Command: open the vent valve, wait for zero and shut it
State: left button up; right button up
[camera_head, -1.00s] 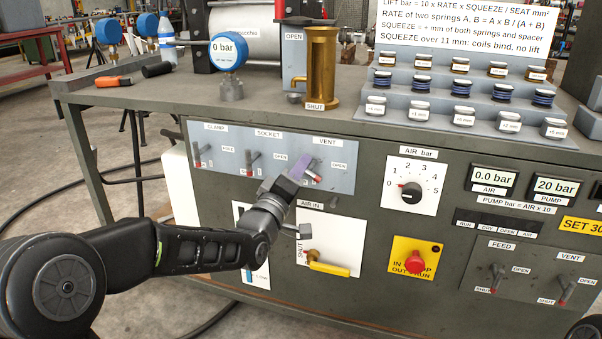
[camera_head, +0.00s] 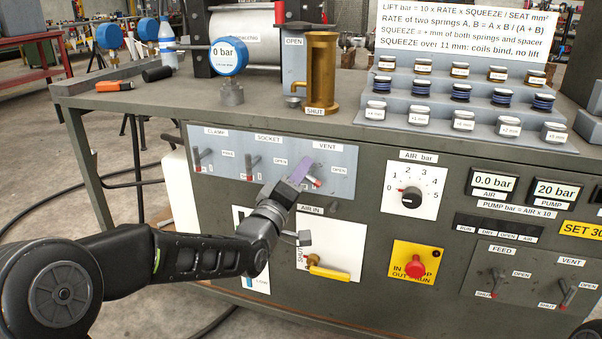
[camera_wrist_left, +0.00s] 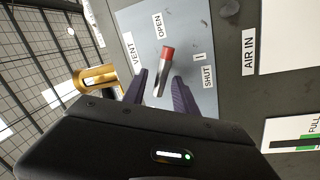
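The vent valve's lever (camera_wrist_left: 163,76), with a red tip, is on the grey CLAMP, SOCKET and VENT panel (camera_head: 220,176). In the left wrist view, its tip lies between the OPEN and SHUT labels. My left gripper (camera_head: 308,172) is at this lever and partly covers it in the head view. In the left wrist view, its two purple fingers (camera_wrist_left: 160,88) stand apart, one on each side of the lever, with gaps visible. The blue round gauge (camera_head: 229,56) on the bench reads 0 bar. My right gripper is not in view.
The socket lever (camera_head: 251,165) is left of my gripper. Below are the AIR IN valve with its yellow handle (camera_head: 328,272) and a red button (camera_head: 415,265). A second VENT lever (camera_head: 568,292) is at lower right. A brass cylinder (camera_head: 321,72) stands on the bench above.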

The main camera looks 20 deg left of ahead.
pick_arm(q)
jog(key=p+v, duration=0.1)
jog(key=v, duration=0.6)
jog(key=shift+s, duration=0.2)
jog(key=shift+o, duration=0.3)
dwell(0.6)
